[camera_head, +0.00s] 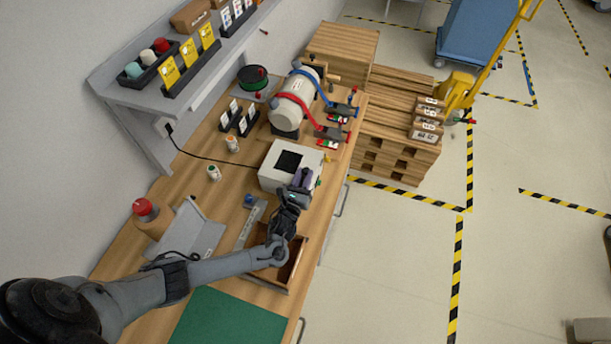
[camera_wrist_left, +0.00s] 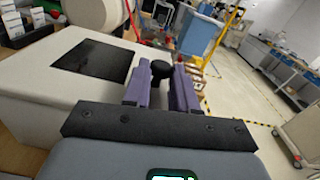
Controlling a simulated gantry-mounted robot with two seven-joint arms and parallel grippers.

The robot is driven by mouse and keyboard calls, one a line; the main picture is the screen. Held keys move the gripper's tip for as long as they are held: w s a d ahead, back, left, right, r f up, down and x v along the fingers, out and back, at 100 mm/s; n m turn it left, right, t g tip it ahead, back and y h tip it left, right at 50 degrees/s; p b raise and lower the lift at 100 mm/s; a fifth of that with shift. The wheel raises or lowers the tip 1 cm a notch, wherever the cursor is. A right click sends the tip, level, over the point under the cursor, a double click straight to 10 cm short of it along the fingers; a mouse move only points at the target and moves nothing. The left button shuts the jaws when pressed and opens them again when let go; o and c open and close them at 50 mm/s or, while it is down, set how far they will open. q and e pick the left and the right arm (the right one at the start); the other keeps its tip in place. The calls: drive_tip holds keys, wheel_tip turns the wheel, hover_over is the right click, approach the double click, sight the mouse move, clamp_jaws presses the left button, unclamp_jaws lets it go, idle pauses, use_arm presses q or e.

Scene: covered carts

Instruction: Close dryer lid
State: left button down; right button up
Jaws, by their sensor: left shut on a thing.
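The dryer (camera_head: 272,178) is a white box with a dark square window on top, on the wooden workbench. Its lid (camera_wrist_left: 45,75) fills the left of the left wrist view, with the dark window (camera_wrist_left: 92,60) in it. The lid looks about flat on the box; I cannot tell whether a small gap remains. My left gripper (camera_head: 303,178) is at the dryer's right front side. In the left wrist view its purple fingers (camera_wrist_left: 161,88) are on either side of a round black knob (camera_wrist_left: 160,68), shut on it. My right gripper is not in view.
A white tank (camera_head: 294,101) with red and blue straps stands behind the dryer. A green mat (camera_head: 230,320) lies in front.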

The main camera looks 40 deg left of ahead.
use_arm(q)
drive_tip(key=shift+f, duration=0.2)
drive_tip(key=c, duration=0.9)
unclamp_jaws()
drive_tip(key=shift+s+d+r, duration=0.1)
drive_tip(key=shift+s+d, duration=0.05)
drive_tip(key=shift+s, duration=0.25)
drive_tip(key=v, duration=1)
drive_tip(key=shift+r, duration=0.1)
